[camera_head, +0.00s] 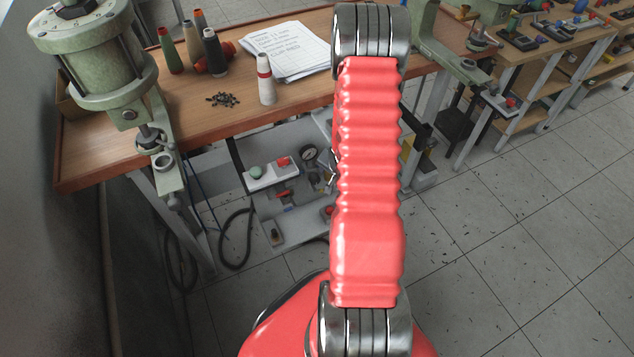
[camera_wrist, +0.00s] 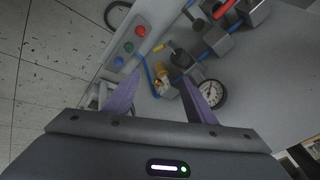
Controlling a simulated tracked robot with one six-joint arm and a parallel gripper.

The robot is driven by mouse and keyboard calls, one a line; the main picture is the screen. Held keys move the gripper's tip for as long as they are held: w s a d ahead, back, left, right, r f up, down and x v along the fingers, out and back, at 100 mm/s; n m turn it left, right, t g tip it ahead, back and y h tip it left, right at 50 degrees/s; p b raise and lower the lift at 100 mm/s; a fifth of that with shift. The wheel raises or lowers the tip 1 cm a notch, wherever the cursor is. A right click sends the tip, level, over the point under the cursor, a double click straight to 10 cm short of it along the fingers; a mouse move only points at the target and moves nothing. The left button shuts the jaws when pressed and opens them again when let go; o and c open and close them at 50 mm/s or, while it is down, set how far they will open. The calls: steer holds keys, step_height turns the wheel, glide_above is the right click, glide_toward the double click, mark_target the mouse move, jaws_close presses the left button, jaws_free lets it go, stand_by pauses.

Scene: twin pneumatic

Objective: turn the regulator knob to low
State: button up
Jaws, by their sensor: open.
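In the wrist view my gripper (camera_wrist: 161,76) is open, its two purple fingers spread with nothing held. A small brass-coloured part (camera_wrist: 160,86) shows between the fingers. A black knob-like part (camera_wrist: 181,56) lies just beyond the fingertips, near a round white pressure gauge (camera_wrist: 210,93) beside the right finger. I cannot tell for sure which part is the regulator knob or where it is set. In the head view the gauge (camera_head: 309,153) is on the grey panel under the bench, left of my red arm. My gripper is hidden there.
Blue tubing (camera_wrist: 148,72) runs close by. Above the panel is the wooden bench (camera_head: 205,120), with a green press (camera_head: 90,60) at its left. Tiled floor (camera_head: 510,240) is open at right.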

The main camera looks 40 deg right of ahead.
mark_target(317, 182)
step_height(317, 182, down, 13)
steer(key=s+d+m+t, duration=0.2)
steer(key=m+t, duration=0.2)
steer(key=m, duration=0.3)
steer(key=s+a+m+t+h, duration=0.2)
steer(key=a+m+t, duration=0.3)
steer(key=m, duration=0.9)
steer(key=s+t, duration=0.1)
steer(key=t, duration=0.2)
steer(key=shift+s+a+r+t, duration=0.15)
steer(key=shift+a+r+t, duration=0.15)
steer(key=shift+a+t, duration=0.1)
steer(key=x, duration=1.4)
steer(key=shift+s+d, duration=0.1)
steer(key=shift+d, duration=0.1)
steer(key=shift+c, duration=0.5)
